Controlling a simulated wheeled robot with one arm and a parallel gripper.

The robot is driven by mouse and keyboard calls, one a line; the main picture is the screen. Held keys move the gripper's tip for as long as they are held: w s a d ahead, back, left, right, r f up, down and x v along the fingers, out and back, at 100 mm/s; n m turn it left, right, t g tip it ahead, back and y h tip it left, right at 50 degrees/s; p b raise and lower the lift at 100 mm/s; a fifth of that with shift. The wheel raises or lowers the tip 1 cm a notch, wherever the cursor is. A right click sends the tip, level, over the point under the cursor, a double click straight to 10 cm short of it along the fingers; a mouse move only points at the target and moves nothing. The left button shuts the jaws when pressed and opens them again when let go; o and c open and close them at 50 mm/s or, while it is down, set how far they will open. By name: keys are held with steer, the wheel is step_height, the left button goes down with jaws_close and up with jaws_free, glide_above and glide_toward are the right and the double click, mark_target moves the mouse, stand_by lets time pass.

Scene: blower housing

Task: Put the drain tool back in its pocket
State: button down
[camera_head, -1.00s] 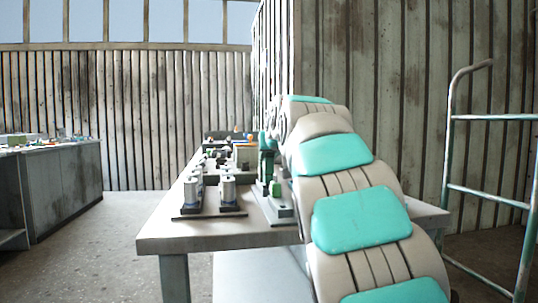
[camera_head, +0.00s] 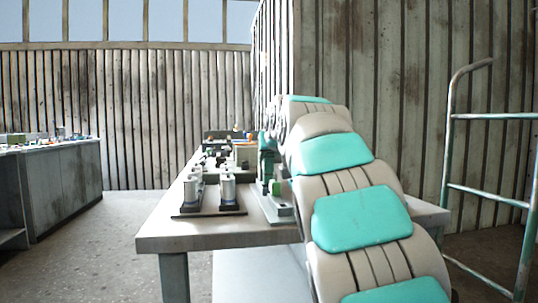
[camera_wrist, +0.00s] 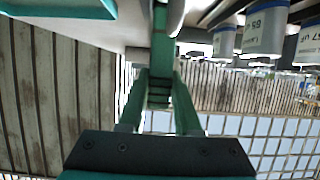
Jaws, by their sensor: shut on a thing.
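My gripper (camera_wrist: 158,92) is in the middle of the wrist view, its two green fingers closing together on a slim dark green piece (camera_wrist: 160,50). I take this piece for the drain tool; its far end is hard to make out. In the head view my gripper (camera_head: 267,160) points down over the right part of the table, partly hidden by my arm. Just below it is a grey stand (camera_head: 272,206) with a bright green part (camera_head: 275,187). The pocket cannot be clearly told apart in either view.
The table (camera_head: 160,238) holds pale labelled cylinders (camera_head: 228,189) on dark plates left of the stand, and more small items behind. In the wrist view a cylinder (camera_wrist: 264,35) shows at upper right. A metal rail frame (camera_head: 448,150) stands at right. The table's front left corner is bare.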

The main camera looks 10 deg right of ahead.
steer(key=shift+f+b, duration=0.9)
steer(key=shift+f, duration=0.4)
steer(key=c, duration=0.5)
jaws_free()
steer(key=v, duration=0.7)
steer(key=shift+s+r, duration=0.25)
steer(key=shift+s, duration=0.1)
